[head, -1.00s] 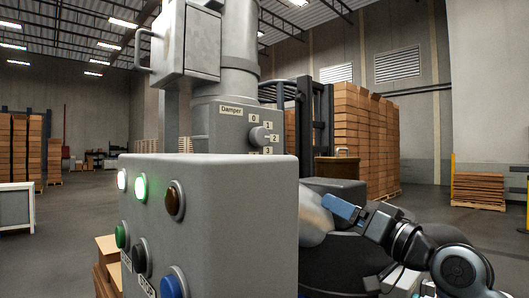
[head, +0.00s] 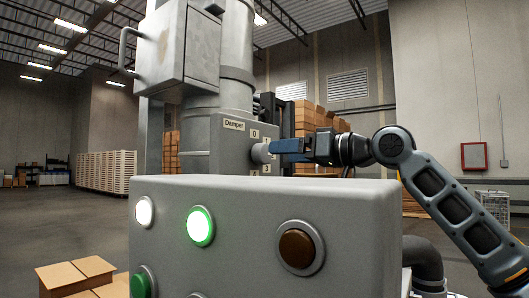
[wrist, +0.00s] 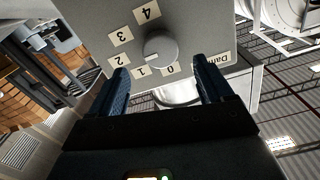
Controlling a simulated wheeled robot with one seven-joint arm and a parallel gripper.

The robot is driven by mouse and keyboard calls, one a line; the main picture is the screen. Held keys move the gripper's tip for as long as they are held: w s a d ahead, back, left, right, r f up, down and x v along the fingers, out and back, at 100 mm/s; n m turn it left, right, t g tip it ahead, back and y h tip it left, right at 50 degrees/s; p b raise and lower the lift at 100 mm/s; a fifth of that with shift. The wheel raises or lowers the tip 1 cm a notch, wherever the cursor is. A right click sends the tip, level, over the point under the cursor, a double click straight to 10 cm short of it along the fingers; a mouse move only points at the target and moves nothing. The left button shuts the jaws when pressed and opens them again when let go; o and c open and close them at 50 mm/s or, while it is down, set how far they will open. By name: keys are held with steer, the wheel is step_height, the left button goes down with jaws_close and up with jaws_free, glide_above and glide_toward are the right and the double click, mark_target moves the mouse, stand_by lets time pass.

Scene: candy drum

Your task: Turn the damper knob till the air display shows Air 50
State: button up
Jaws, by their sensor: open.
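The grey round damper knob (head: 261,153) sits on the grey box labelled Damper (head: 229,138). In the head view my gripper (head: 281,147) reaches the knob from the right and covers some labels. The air display does not show in any view.
A grey control panel (head: 270,194) with lit white and green lamps and a brown one stands in front, below my arm. A metal cabinet (head: 178,45) and pipe rise above the damper box. Stacked cartons (head: 310,120) stand behind.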

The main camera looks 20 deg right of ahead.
mark_target(266, 152)
steer(key=shift+p+x, duration=0.6)
steer(key=shift+x, duration=2.2)
steer(key=shift+c, duration=0.3)
steer(key=c, duration=1)
steer(key=shift+m+p, duration=0.35)
steer(key=shift+m, duration=0.05)
steer(key=m+p, duration=0.3)
steer(key=shift+r+m, duration=0.1)
steer(key=shift+m, duration=0.2)
steer(key=shift+m+p, duration=0.6)
steer(key=shift+m, duration=1.6)
steer(key=shift+d, duration=0.1)
